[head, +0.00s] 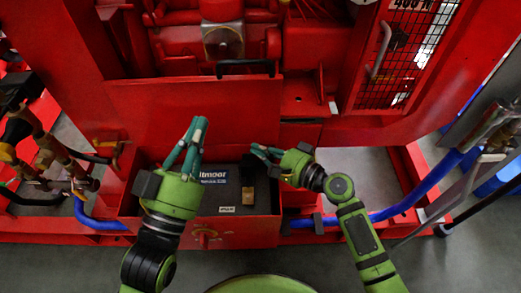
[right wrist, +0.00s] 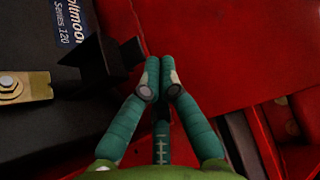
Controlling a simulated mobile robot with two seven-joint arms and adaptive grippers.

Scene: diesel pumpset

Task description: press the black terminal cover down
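The black terminal cover (right wrist: 105,62) stands raised on the battery's edge in the right wrist view, with a block-like end toward my fingers. In the head view the cover (head: 250,170) is a dark shape beside my right gripper. A bare brass-coloured terminal (right wrist: 25,88) lies left of it; it also shows in the head view (head: 248,194). My right gripper (right wrist: 160,75) is shut and empty, its fingertips together just right of the cover; contact is unclear. My left gripper (head: 197,122) appears shut and empty, above the left side of the battery box.
The dark battery (head: 232,198) with a blue label sits in a red open box (head: 250,232). The raised red lid or panel (head: 190,105) with a black handle (head: 246,64) stands behind. Blue hoses (head: 400,205) and a mesh guard (head: 408,50) are at the right.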

